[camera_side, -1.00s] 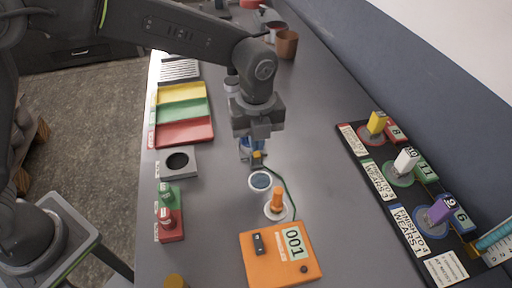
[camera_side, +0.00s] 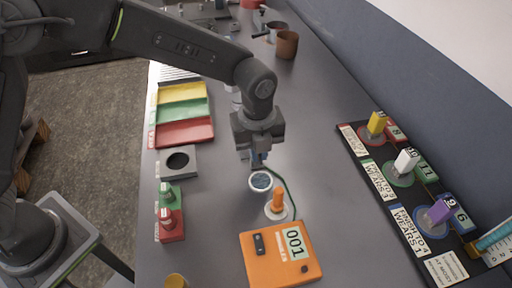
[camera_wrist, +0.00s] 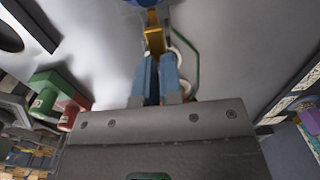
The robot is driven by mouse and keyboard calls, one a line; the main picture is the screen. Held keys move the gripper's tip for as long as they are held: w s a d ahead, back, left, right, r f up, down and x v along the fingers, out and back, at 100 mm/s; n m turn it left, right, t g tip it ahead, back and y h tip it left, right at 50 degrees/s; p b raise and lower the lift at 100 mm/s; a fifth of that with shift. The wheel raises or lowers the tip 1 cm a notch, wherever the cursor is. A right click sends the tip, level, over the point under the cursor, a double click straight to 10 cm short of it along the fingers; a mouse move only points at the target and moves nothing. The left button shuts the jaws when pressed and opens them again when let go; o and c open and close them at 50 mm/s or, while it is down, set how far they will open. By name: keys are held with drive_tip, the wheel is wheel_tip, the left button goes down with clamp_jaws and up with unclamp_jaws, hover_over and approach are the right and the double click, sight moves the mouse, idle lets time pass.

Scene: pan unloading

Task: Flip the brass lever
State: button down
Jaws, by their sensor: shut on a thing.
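My gripper (camera_side: 258,164) points down in the side view, at the back edge of a small white-rimmed round dish with a dark blue inside (camera_side: 260,181). In the wrist view my gripper's two blue fingers (camera_wrist: 157,60) are close together. A brass lever (camera_wrist: 154,38) runs between and beyond their tips, and they are shut on it. Its far end meets a dark blue round part (camera_wrist: 146,3), cut off by the frame's top. In the side view my gripper mostly hides the lever.
An orange peg (camera_side: 277,198) on a white disc stands close to the dish, with a green cable beside it. A grey block with a hole (camera_side: 176,162) and colored trays (camera_side: 185,132) are left. A black rack (camera_side: 352,147) stands right.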

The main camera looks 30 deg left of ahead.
drive_tip(key=shift+s+f, duration=0.35)
drive_tip(key=shift+f, duration=0.35)
drive_tip(key=shift+s+d+f, duration=0.1)
drive_tip(key=shift+w+a+r, duration=0.4)
drive_tip(key=shift+w+a, duration=0.25)
drive_tip(key=shift+a, duration=0.05)
wheel_tip(320, 180, up, 15)
drive_tip(key=shift+d, duration=0.3)
